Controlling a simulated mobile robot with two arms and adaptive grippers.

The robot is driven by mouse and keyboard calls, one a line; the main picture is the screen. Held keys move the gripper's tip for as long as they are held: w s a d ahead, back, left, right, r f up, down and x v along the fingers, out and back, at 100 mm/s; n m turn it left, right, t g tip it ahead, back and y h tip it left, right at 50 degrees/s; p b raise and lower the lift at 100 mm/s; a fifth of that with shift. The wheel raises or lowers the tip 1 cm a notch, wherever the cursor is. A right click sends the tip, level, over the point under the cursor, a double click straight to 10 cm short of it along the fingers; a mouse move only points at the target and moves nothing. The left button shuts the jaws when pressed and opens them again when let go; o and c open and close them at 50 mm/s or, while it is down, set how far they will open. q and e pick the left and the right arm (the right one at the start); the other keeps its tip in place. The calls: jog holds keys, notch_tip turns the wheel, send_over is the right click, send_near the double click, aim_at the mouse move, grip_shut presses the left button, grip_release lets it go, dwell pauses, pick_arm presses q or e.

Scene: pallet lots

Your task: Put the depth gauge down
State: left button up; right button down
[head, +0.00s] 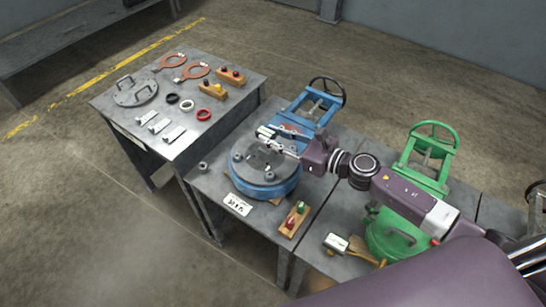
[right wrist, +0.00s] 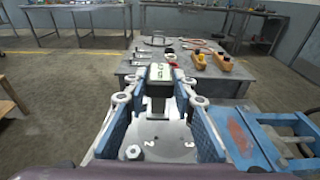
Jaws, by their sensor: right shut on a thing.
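The gauge is small and partly hidden by the fingers there. I cannot tell whether it touches the plate. My left gripper is not in view.
The left table (head: 225,113) holds a handled plate (head: 134,93), copper-coloured rings (head: 172,61), small rings and wooden blocks. Near the fixture are a label card (head: 238,204), a block with red and green pieces (head: 294,220), a blue handwheel frame (head: 303,119) and a green unit (head: 393,240).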

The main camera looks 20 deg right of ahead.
aim_at(271, 151)
jog(key=shift+f+b, duration=0.6)
jog(key=shift+f, duration=2.8)
jog(key=shift+f, duration=0.1)
jog(key=c, duration=1.6)
grip_release()
jog(key=shift+r, duration=0.2)
jog(key=v, duration=1.2)
jog(key=shift+f+b, duration=0.15)
jog(key=shift+b, duration=0.25)
